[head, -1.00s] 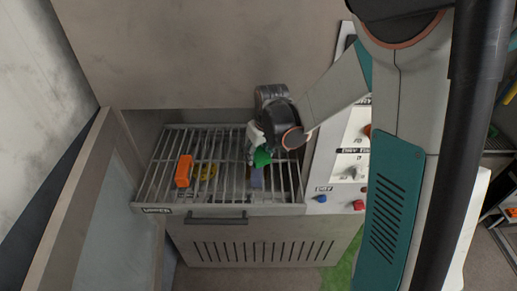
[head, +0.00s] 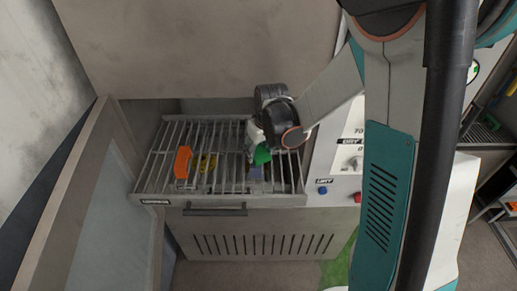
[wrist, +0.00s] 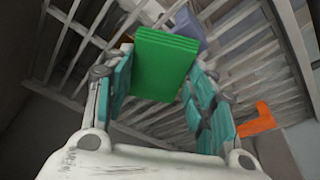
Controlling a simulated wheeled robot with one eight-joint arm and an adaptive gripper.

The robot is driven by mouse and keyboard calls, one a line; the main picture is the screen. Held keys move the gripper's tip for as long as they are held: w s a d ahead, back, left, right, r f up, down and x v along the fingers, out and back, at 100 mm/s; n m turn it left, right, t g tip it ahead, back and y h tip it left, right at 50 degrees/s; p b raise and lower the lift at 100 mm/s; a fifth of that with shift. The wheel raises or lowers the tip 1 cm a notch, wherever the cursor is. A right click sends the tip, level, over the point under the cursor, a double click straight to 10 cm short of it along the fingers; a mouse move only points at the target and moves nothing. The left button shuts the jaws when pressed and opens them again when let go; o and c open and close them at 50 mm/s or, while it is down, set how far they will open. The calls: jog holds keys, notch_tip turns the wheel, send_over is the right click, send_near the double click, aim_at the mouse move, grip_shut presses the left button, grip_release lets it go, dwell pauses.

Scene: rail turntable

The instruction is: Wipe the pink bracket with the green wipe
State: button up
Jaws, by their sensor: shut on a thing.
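My gripper (head: 256,136) is shut on the green wipe (head: 262,156), a folded green pad. The wipe (wrist: 163,66) stands out between the teal-padded fingers in the wrist view. A bluish-purple piece (head: 256,173) lies on the rack just in front of the wipe. It also shows behind the wipe in the wrist view (wrist: 188,26), partly hidden by it. I cannot tell whether wipe and piece touch. I can make out no clearly pink bracket in either view; it may be hidden behind the gripper or the wipe.
A panel with buttons and a knob (head: 345,165) stands at right. A wall rises behind the rack, and an open door panel (head: 75,200) stands at left.

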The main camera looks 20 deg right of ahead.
jog(key=shift+f+b, duration=0.55)
dwell(0.4)
jog(key=shift+s+a, duration=0.1)
jog(key=shift+s, duration=0.05)
